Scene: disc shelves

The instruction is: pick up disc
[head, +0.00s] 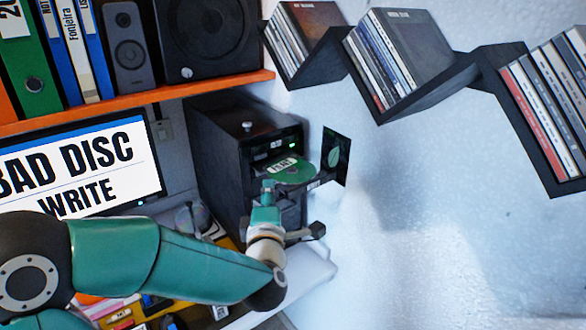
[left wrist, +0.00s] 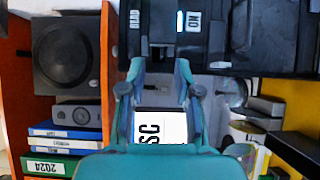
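A green disc (head: 289,169) with a pale label lies on the tray sticking out of the front of the black disc drive tower (head: 222,150). The tower also shows at the top of the left wrist view (left wrist: 240,50). My left gripper (head: 268,187) is just below and left of the disc in the head view, pointing up at the tower front. In the left wrist view my left gripper (left wrist: 160,75) has its two teal fingers apart with nothing between them. I cannot make out the disc in that view. My right gripper is not in view.
A monitor (head: 75,168) reading "BAD DISC WRITE" stands left of the tower. An orange shelf (head: 200,87) with speakers (head: 208,38) and binders is above. Black zigzag wall shelves (head: 435,88) hold disc cases at upper right.

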